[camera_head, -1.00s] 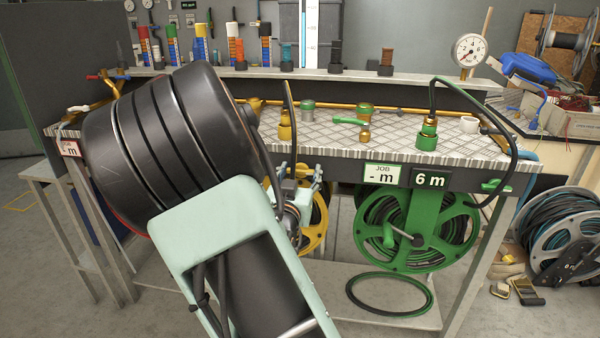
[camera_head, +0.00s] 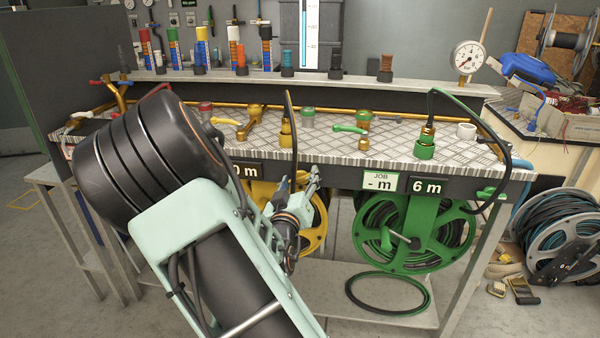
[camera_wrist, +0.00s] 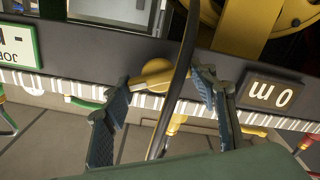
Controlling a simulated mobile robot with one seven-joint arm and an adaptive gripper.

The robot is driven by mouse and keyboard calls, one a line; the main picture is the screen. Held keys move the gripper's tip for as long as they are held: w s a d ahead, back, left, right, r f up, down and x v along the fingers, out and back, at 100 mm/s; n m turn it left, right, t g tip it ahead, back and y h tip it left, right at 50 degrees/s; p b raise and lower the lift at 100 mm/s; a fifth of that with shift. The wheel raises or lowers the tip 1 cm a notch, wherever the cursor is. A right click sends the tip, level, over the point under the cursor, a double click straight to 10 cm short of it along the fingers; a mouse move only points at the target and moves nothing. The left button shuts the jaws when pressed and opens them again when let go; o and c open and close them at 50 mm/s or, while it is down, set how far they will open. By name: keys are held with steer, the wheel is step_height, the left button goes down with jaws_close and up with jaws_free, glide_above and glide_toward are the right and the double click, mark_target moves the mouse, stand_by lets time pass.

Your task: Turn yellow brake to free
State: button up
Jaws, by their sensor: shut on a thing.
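The yellow brake (camera_wrist: 153,72) is a small yellow lever with a round hub on the dark front edge of the bench, seen in the wrist view. My gripper (camera_wrist: 163,84) has one finger on each side of it and is shut on it. A black hose (camera_wrist: 180,80) crosses in front of the brake in the wrist view.
The "0 m" sign (camera_wrist: 271,95) is beside the brake. A green hose reel (camera_head: 388,255) with its green brake (camera_head: 491,191) is to the right, under a "6 m" sign (camera_head: 427,187). Brass and green fittings stand on the bench top (camera_head: 385,148). A loose hose ring (camera_head: 388,296) lies on the lower shelf.

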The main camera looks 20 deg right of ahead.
steer(key=n+p, duration=0.4)
steer(key=n, duration=0.2)
steer(key=shift+r, duration=0.1)
steer(key=n+p, duration=0.1)
steer(key=n, duration=0.1)
steer(key=n+p, duration=0.1)
steer(key=n, duration=0.1)
steer(key=n+p, duration=0.1)
steer(key=n, duration=0.1)
steer(key=shift+f+n, duration=0.25)
steer(key=shift+n, duration=0.05)
stand_by(0.3)
steer(key=o, duration=1.2)
steer(key=shift+c, duration=0.2)
steer(key=shift+a, duration=0.1)
steer(key=v, duration=1.1)
steer(key=shift+s+a, duration=0.25)
steer(key=shift+s, duration=0.05)
steer(key=shift+w, duration=0.1)
